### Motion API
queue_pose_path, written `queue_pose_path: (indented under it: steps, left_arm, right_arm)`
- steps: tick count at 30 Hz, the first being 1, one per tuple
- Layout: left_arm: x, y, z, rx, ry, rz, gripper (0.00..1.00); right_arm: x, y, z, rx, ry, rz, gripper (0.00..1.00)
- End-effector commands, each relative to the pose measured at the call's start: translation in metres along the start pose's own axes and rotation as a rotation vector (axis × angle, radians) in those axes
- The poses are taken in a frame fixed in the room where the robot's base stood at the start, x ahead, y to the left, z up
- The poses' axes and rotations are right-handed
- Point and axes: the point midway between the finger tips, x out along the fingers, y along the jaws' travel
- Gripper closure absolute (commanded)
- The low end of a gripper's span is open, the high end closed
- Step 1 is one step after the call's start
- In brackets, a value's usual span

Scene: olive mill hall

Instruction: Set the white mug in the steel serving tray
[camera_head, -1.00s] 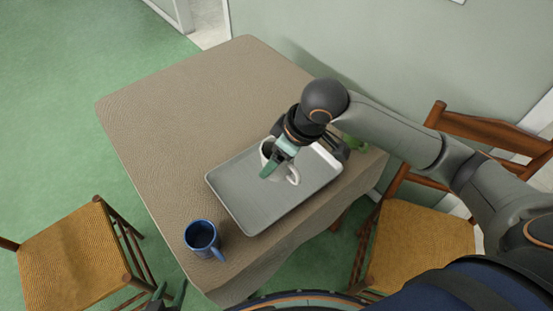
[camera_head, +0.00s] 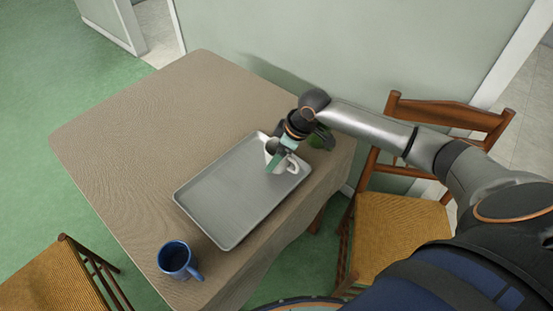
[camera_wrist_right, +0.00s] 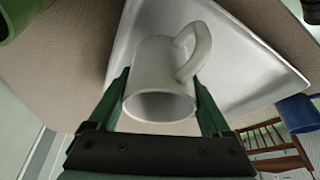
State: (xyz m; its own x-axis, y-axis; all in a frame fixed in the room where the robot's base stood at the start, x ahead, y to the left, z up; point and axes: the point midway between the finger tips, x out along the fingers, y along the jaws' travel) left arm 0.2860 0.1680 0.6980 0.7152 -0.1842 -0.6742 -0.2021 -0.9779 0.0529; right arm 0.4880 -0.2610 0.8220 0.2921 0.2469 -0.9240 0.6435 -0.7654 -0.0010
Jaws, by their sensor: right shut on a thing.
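The white mug (camera_head: 288,165) is at the right end of the steel serving tray (camera_head: 225,195), near its far edge, in the head view. My right gripper (camera_head: 276,158) is shut on the mug. In the right wrist view the mug (camera_wrist_right: 160,90) sits between the two green fingers, its open mouth toward the camera and its handle at upper right. The tray (camera_wrist_right: 235,65) is behind it there. I cannot tell whether the mug's base touches the tray. My left gripper is out of view.
A blue mug (camera_head: 178,260) stands on the table's near corner, left of the tray. A green object (camera_head: 320,138) is partly hidden behind my right wrist. Chairs stand at left and right (camera_head: 395,235). The tray's left part and the table's far left (camera_head: 150,120) are clear.

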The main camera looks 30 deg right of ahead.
Motion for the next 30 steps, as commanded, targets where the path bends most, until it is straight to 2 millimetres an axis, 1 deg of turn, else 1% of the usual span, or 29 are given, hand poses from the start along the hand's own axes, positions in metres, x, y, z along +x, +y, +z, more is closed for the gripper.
queue_pose_path:
  steps: [1,4,14,15,19,20,26,30]
  left_arm:
    - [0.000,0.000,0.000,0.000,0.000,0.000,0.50]
    - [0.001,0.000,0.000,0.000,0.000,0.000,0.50]
    - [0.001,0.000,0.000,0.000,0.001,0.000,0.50]
    - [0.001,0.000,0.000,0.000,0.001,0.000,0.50]
    - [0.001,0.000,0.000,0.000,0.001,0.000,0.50]
    - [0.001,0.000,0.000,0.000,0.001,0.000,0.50]
    - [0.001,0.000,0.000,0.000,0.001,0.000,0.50]
    - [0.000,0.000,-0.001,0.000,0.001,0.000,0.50]
  right_arm:
    - [0.009,-0.002,0.004,0.000,-0.001,-0.003,0.85]
    - [0.018,-0.001,0.007,0.000,0.000,-0.001,0.85]
    - [0.021,-0.001,0.008,-0.001,0.000,-0.001,0.85]
    - [0.022,-0.001,0.009,-0.001,-0.001,-0.001,0.16]
    - [0.022,-0.001,0.009,-0.001,-0.001,-0.001,0.02]
    - [0.022,-0.001,0.009,-0.001,-0.001,-0.001,0.00]
    - [0.021,-0.001,0.009,-0.001,-0.001,-0.001,0.00]
    - [0.013,0.000,0.008,-0.001,0.000,0.001,0.00]
